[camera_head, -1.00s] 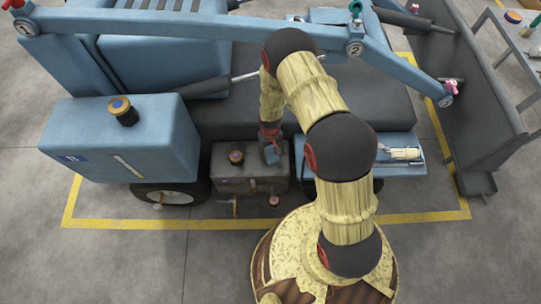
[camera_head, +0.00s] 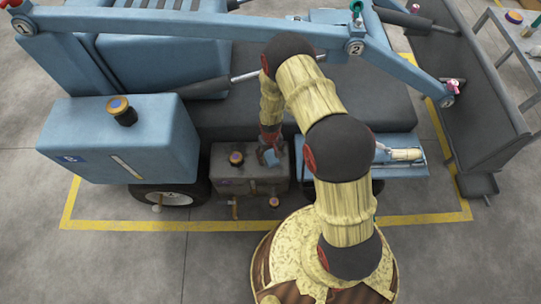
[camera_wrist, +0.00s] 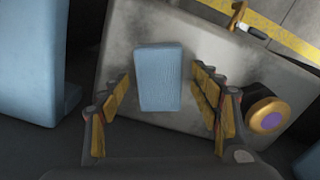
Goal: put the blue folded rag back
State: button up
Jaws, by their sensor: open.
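The blue folded rag (camera_wrist: 160,78) shows in the wrist view as a light blue block, over the top of the grey metal box (camera_wrist: 118,55). My gripper (camera_wrist: 165,98) is open, with one finger pad on each side of the rag and a visible gap on both sides. I cannot tell whether the rag rests flat on the box.
A yellow-rimmed cap (camera_head: 236,157) stands on the box, close to my right finger in the wrist view (camera_wrist: 268,114). A blue tank (camera_head: 120,145) stands to the left. A blue tray (camera_head: 385,168) with a pale roll (camera_head: 405,154) lies to the right.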

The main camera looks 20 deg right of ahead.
jog(key=shift+r, duration=0.1)
notch_tip(320, 180, up, 12)
jog(key=p, duration=0.4)
notch_tip(320, 180, up, 31)
jog(key=t, duration=0.2)
send_over(270, 156)
jog(key=s+r+m+t, duration=0.1)
jog(key=s+r+t, duration=0.2)
jog(key=s+r, duration=1.7)
jog(key=shift+s+r+t, duration=0.3)
jog(key=shift+s, duration=0.8)
